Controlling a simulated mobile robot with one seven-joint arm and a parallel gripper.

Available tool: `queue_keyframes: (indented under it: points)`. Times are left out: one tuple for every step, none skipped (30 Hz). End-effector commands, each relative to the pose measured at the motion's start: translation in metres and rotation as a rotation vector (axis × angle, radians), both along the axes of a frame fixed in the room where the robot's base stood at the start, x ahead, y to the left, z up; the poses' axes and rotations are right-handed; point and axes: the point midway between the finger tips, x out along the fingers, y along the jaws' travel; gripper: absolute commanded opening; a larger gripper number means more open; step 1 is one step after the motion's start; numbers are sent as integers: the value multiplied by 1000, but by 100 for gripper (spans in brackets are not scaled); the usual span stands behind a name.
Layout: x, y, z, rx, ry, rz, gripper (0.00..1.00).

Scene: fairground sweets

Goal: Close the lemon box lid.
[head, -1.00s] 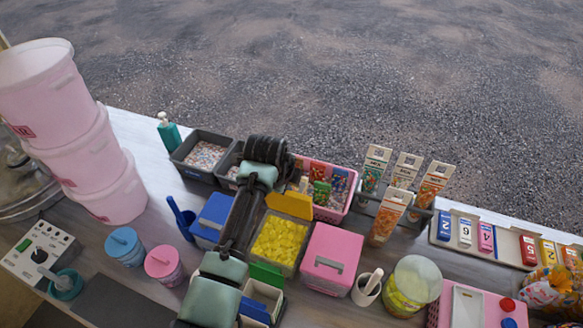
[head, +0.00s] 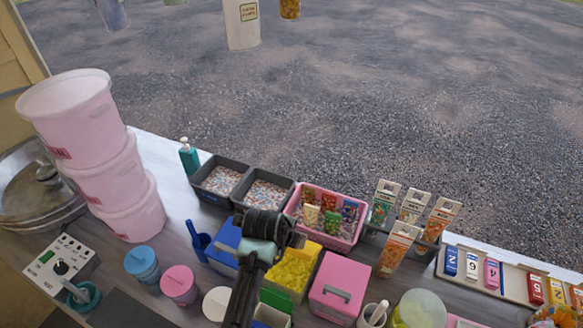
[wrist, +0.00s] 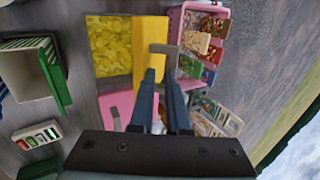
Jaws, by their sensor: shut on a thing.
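The lemon box (head: 288,272) holds yellow sweets and is open. Its yellow lid (head: 312,246) stands raised on the hinge at the box's far edge. In the wrist view the yellow sweets (wrist: 109,45) show beside the raised lid (wrist: 146,60), which has a grey handle (wrist: 163,48). My gripper (head: 298,240) is at the lid, and in the wrist view its fingers (wrist: 161,75) are shut on the handle. My wrist hides part of the lid and box in the head view.
A closed pink box (head: 340,285) is right of the lemon box and a blue-lidded box (head: 224,247) is left. A pink basket of packets (head: 327,220) stands close behind. An open green-lidded box (head: 275,303) is in front.

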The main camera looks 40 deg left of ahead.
Motion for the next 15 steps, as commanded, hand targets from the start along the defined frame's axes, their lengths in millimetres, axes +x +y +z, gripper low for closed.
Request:
queue_keyframes:
  points:
    - [-31,-12,-52,-51,99,17,0]
    - [-33,-12,-54,-51,98,17,0]
    - [-35,-13,-57,-51,99,17,0]
    - [-37,-14,-58,-51,99,17,0]
    - [-38,-14,-59,-51,98,16,0]
    - [-39,-14,-61,-49,98,16,0]
    - [-39,-14,-61,-49,98,15,0]
    - [-39,-15,-62,-48,97,14,0]
    - [-39,-15,-62,-46,93,14,0]
    - [-38,-14,-63,-45,91,13,0]
    - [-38,-15,-64,-45,88,13,0]
    - [-38,-15,-65,-45,84,11,0]
    - [-38,-16,-66,-45,82,11,0]
    - [-38,-16,-68,-45,81,10,0]
    - [-40,-17,-71,-45,80,8,0]
